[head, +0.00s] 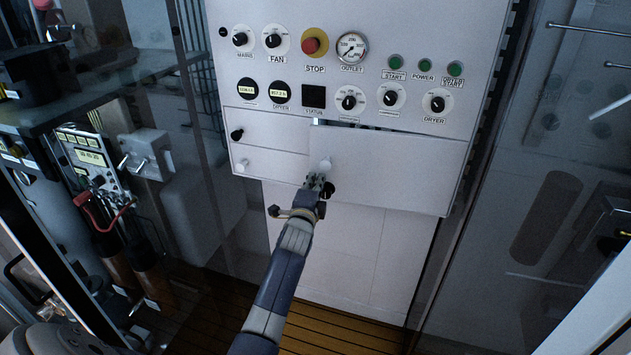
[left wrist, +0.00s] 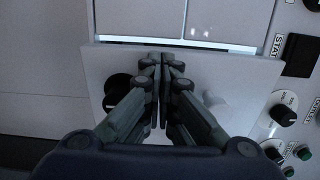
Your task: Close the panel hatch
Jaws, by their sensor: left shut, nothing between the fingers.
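The hatch (head: 400,165) is a wide, pale rectangular door low on the right of the control panel (head: 345,25). It stands slightly ajar: in the head view a dark gap shows along part of its top edge. In the left wrist view the hatch (left wrist: 105,65) has a bright gap along its upper picture edge. It carries a white knob (left wrist: 213,98) and a black knob (left wrist: 118,86) near that edge. My left gripper (head: 317,180) is shut and empty, its fingertips in front of the hatch between the two knobs. Whether they touch it is unclear. My right gripper is not visible.
Dials, a red stop button (head: 310,45), a gauge (head: 352,47) and green buttons line the panel above the hatch. A small flat cover with dark and white knobs (head: 236,134) lies left of it. Shelving with equipment (head: 90,160) stands at left.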

